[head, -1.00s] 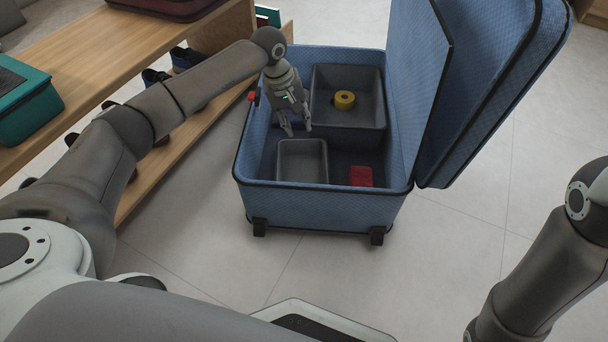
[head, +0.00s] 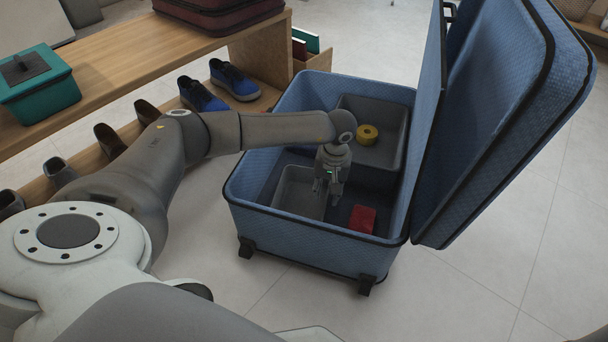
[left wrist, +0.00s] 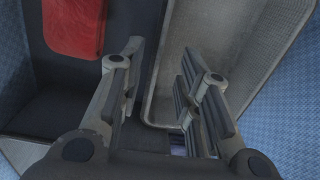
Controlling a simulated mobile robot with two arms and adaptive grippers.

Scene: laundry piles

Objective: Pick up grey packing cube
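A small open grey packing cube (head: 299,192) sits in the front left of the open blue suitcase. It fills much of the right side of the left wrist view (left wrist: 235,45). My left gripper (head: 328,196) points down into the suitcase at this cube's right side. In the left wrist view the gripper (left wrist: 162,55) is open, with its fingers apart and the cube's side wall running between them. Whether a finger touches the wall I cannot tell. A larger grey bin (head: 388,152) stands behind. My right gripper is out of view.
The suitcase (head: 300,243) has its lid (head: 490,130) raised on the right. A red item (head: 362,218) lies beside the small cube. A yellow roll (head: 367,134) is in the larger bin. A wooden shelf (head: 120,75) with shoes stands left. Floor in front is clear.

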